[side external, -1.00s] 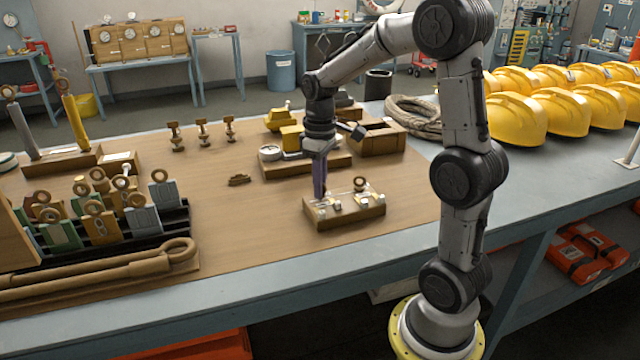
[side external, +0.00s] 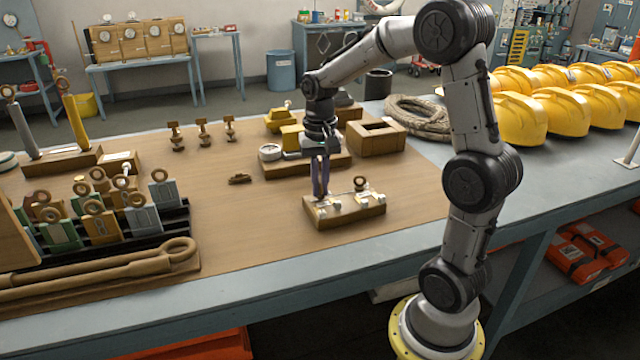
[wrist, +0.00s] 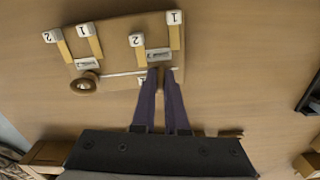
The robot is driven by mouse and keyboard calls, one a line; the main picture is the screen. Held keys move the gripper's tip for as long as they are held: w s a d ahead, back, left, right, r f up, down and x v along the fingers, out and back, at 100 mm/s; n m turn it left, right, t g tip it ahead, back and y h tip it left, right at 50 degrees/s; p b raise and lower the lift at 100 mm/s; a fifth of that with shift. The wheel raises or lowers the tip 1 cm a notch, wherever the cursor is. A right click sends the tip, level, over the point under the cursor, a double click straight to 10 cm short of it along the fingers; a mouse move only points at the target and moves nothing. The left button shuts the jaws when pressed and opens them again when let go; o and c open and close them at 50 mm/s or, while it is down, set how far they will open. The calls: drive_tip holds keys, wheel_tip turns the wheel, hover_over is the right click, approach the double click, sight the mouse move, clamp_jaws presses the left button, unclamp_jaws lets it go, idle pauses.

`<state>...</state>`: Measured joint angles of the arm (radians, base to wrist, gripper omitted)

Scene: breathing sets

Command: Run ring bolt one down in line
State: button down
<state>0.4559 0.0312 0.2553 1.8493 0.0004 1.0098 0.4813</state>
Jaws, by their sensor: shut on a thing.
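A wooden block (side external: 345,214) stands on the bench mat; it also shows in the wrist view (wrist: 112,32), with white tags marked 1 and 2 and a thin pale line along one side. A ring bolt (side external: 360,183) stands at the block's right end; in the wrist view it is the brown ring (wrist: 83,83) at left. My gripper (side external: 320,194) points down at the block's left end. In the wrist view my gripper (wrist: 160,74) is shut on a second ring bolt, of which only a brown sliver shows between the fingers. Its shank and seat are hidden.
Behind the block is a wooden stand (side external: 335,162) with yellow parts, and an open wooden box (side external: 376,138). A rack of tagged ring pieces (side external: 105,215) stands at left.

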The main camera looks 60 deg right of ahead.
drive_tip(key=m, duration=0.3)
drive_tip(key=shift+w+r+m, duration=0.1)
drive_tip(key=shift+r+m, duration=0.2)
drive_tip(key=shift+m, duration=0.1)
drive_tip(key=m, duration=0.4)
drive_tip(key=shift+d, duration=0.1)
drive_tip(key=m, duration=0.4)
drive_tip(key=shift+m, duration=1.8)
drive_tip(key=shift+r, duration=0.1)
drive_tip(key=c, duration=1.1)
unclamp_jaws()
drive_tip(key=shift+o, duration=0.8)
drive_tip(key=shift+f, duration=0.2)
